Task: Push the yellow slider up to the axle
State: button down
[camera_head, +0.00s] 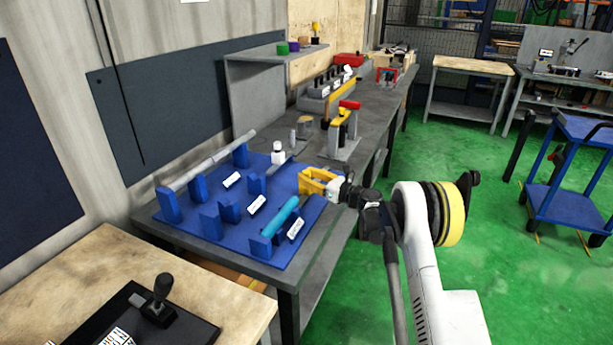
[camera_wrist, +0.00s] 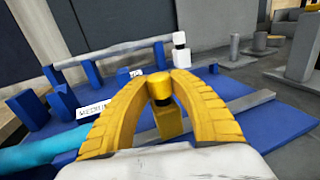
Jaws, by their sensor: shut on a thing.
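The yellow slider (camera_wrist: 168,122) is a yellow block with a dark neck and a round yellow knob, on a grey rail (camera_wrist: 246,105) in the wrist view. My gripper (camera_wrist: 163,82) has yellow curved fingers, shut around the slider's knob. In the head view my gripper (camera_head: 318,183) is at the right edge of the blue board and hides the slider. A long grey axle (camera_head: 212,160) lies across blue supports at the back left of the board; it also shows in the wrist view (camera_wrist: 110,52). The slider is well apart from this axle.
The blue board (camera_head: 290,180) carries several blue supports and white labels. A teal cylinder (camera_head: 280,215) lies at its front right. A white-topped slider (camera_head: 278,153) stands near the back. A yellow and red fixture (camera_head: 344,128) stands beyond the board.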

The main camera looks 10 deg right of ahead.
jog(key=s+a, duration=0.1)
jog(key=s, duration=0.1)
jog(key=s+a, duration=0.1)
jog(key=s, duration=0.1)
jog(key=s+a, duration=0.1)
jog(key=a, duration=0.1)
jog(key=shift+s, duration=0.4)
jog(key=shift+a+f, duration=0.1)
jog(key=c, duration=1.2)
grip_release()
jog(key=shift+a, duration=0.1)
jog(key=shift+o, duration=0.2)
jog(key=shift+s+d, duration=0.2)
jog(key=shift+d, duration=0.05)
jog(key=v, duration=1.1)
jog(key=shift+s, duration=0.25)
jog(key=shift+d, duration=0.15)
